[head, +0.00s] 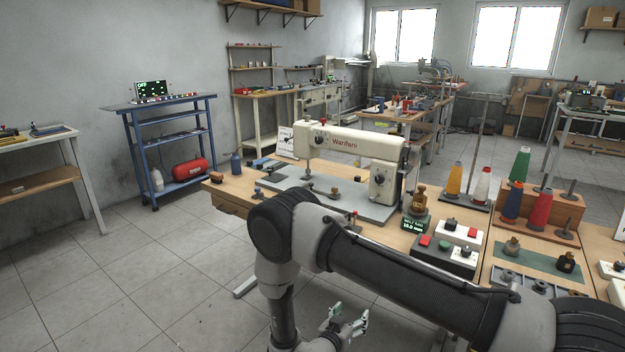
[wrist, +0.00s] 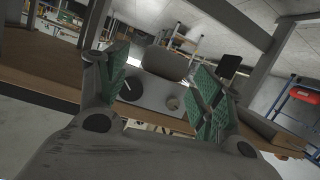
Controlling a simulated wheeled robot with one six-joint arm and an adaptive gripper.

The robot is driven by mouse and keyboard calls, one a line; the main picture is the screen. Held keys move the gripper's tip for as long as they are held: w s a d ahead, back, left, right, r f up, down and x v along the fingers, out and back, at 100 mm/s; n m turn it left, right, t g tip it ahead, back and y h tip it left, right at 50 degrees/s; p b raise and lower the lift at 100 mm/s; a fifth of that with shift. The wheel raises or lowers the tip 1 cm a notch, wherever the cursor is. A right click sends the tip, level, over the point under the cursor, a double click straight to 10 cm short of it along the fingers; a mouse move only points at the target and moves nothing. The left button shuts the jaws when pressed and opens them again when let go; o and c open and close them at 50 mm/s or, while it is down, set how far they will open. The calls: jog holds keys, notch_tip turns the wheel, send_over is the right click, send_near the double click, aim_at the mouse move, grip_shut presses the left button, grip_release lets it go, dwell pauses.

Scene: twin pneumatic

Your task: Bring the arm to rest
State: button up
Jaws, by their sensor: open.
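My gripper (head: 345,325) shows in the head view at the bottom middle, low in front of the bench and below its top. In the wrist view my gripper (wrist: 160,92) is open, with its green-padded fingers spread apart and nothing between them. My arm is bent, with its elbow in front of the sewing machine and the forearm hanging down. The lower end of the arm is cut off by the frame's bottom edge.
The wooden bench (head: 228,193) carries a cream sewing machine (head: 350,146), thread cones (head: 453,180) and a control box with buttons (head: 445,255). A blue trolley (head: 133,150) with a red tank (head: 190,169) stands at the left. The tiled floor (head: 120,260) between them is clear.

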jog(key=s+a+f+n+g+y, duration=0.3)
jog(key=s+a+f+g+y, duration=0.1)
jog(key=a+f+g+y, duration=0.25)
jog(key=s+a+r+n+g+y, duration=0.1)
jog(key=s+r+g, duration=0.2)
jog(key=r, duration=0.4)
jog(key=s+a+r+n+g+y, duration=0.1)
jog(key=s+r+n+g+y, duration=0.15)
jog(key=r, duration=0.55)
jog(key=s+d+r+t, duration=0.1)
jog(key=s+d+r, duration=0.4)
jog(key=d+r, duration=0.5)
jog(key=s+d+r+m+t+h, duration=0.1)
jog(key=s+d+r, duration=0.4)
jog(key=d+r, duration=0.6)
jog(key=s+d+r+t+h, duration=0.1)
jog(key=s+d+r, duration=0.4)
jog(key=d+r, duration=0.5)
notch_tip(320, 180, up, 9)
jog(key=shift+d+r+m+t, duration=0.1)
jog(key=shift+d+m+t, duration=0.25)
jog(key=shift+t, duration=0.15)
